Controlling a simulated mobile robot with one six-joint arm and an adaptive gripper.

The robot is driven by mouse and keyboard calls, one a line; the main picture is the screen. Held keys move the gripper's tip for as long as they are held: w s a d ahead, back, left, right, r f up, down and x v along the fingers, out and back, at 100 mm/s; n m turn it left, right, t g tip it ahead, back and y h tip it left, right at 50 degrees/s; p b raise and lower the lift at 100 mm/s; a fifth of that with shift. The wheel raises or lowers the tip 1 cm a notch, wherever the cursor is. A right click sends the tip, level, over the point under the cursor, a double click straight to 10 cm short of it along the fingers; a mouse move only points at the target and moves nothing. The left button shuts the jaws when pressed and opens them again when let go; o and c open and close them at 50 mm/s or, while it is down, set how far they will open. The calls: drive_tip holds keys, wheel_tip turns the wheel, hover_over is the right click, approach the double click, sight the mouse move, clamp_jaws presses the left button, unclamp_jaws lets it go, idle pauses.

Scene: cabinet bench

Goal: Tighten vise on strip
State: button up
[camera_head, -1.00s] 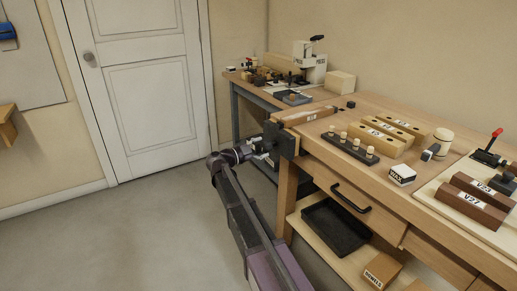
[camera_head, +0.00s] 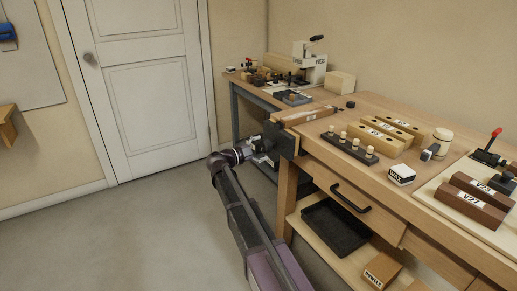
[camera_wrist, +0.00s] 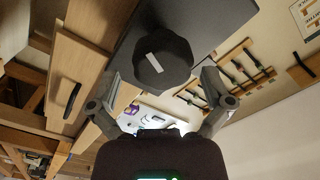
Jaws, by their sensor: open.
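The vise (camera_head: 284,140) is a dark block on the left end of the bench. A pale wooden strip (camera_head: 306,116) lies at its top, along the bench edge; I cannot tell how firmly it is held. My gripper (camera_head: 262,146) is at the vise's outer side. In the wrist view, a dark, faceted vise knob (camera_wrist: 163,62) with a white mark sits between the two spread fingers of my gripper (camera_wrist: 162,80). A gap shows on each side of it. Behind it is the vise's dark plate (camera_wrist: 205,20). The strip is not clear in this view.
The bench top (camera_head: 350,105) holds a dark peg block (camera_head: 350,147), wooden blocks (camera_head: 394,129) and a white box labelled WAX (camera_head: 401,175). A dark tray (camera_head: 335,228) lies on the lower shelf. A second bench stands behind. The floor to the left is free.

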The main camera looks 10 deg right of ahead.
drive_tip(key=shift+a, duration=0.15)
drive_tip(key=v, duration=0.6)
drive_tip(key=shift+a, duration=0.35)
idle(0.4)
drive_tip(key=shift+s, duration=0.1)
